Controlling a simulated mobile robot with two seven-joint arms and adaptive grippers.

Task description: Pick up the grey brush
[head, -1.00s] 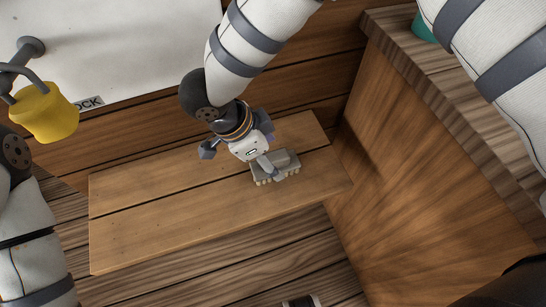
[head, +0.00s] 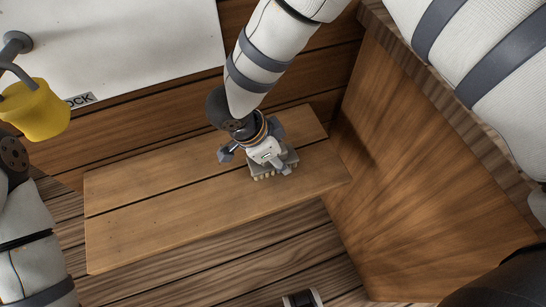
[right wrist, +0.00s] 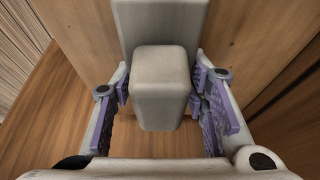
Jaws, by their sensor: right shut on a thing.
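The grey brush (head: 288,158) lies near the right end of the wooden bench board, its pale bristles facing the front. My right gripper (head: 267,162) is over it and hides part of it. In the right wrist view the brush's grey block-shaped handle (right wrist: 162,90) stands between the purple finger pads. My right gripper (right wrist: 160,92) is shut on this handle. The brush seems to rest on the board still; I cannot see any gap beneath it. Only part of my left arm shows at the left edge; its gripper is out of view.
The bench board (head: 150,222) is otherwise clear. A wooden side panel (head: 420,180) rises close on its right. A white panel (head: 130,50) stands behind, and a yellow padlock-like thing (head: 36,110) hangs at the left. A small dark-and-white object (head: 302,299) shows at the bottom edge.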

